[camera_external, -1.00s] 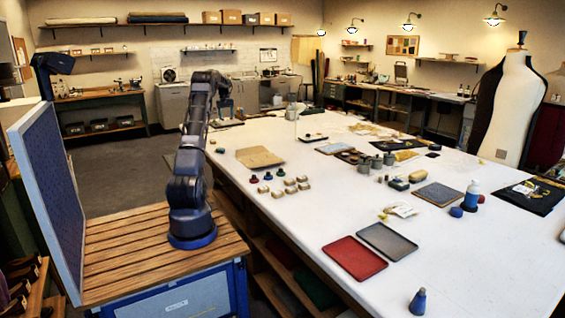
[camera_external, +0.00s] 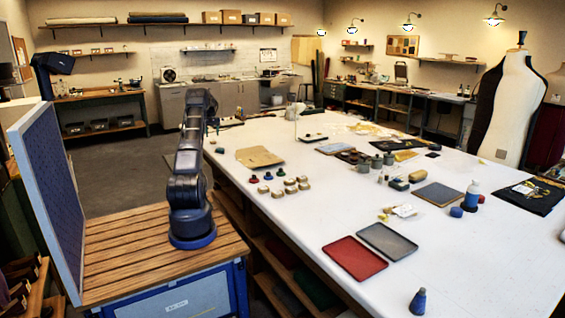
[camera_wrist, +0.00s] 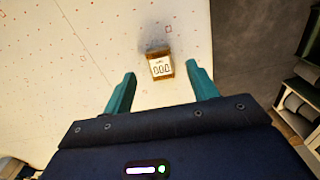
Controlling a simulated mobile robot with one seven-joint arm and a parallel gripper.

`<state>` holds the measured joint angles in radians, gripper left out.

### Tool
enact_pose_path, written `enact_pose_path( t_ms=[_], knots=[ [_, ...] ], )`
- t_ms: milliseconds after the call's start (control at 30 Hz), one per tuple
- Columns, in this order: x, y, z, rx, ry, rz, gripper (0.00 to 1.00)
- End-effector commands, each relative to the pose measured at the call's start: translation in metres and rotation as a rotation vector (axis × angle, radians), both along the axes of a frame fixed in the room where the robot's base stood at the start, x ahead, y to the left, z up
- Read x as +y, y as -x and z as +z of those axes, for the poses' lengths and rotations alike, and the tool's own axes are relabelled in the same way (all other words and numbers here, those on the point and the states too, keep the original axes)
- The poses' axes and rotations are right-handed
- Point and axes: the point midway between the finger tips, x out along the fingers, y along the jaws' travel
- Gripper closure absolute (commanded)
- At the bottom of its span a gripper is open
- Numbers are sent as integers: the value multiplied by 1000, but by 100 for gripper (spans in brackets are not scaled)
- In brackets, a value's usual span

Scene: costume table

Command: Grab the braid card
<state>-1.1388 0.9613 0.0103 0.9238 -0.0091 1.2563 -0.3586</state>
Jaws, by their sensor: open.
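A small brown block-like card (camera_wrist: 161,66) with a white face and dark loop marks shows in the wrist view, lying on the white table; I take it to be the braid card. My gripper (camera_wrist: 160,72) has two teal fingers spread wide with nothing held. The card shows between the fingertips in the picture, with clear space on both sides; how far below them it lies I cannot tell. In the external view my gripper (camera_external: 213,124) hangs at the table's far left end, and I cannot make out the card there.
The white table (camera_external: 300,220) has a near edge close to the card in the wrist view, with dark floor beyond. A brown folder (camera_external: 259,157), several small stamps and spools, and a red tray (camera_external: 354,258) stand nearer the camera, away from my gripper.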

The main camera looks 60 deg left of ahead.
Motion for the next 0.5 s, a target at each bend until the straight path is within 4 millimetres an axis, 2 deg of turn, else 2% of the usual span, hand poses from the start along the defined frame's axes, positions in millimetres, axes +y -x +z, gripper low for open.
enact_pose_path(
  t_ms=[167, 400, 500],
  knots=[
    [0, -1, -13, 0, 2, 0, 42],
    [0, -2, -44, 1, 2, -1, 42],
    [0, -3, -52, 0, 1, -1, 42]
  ],
)
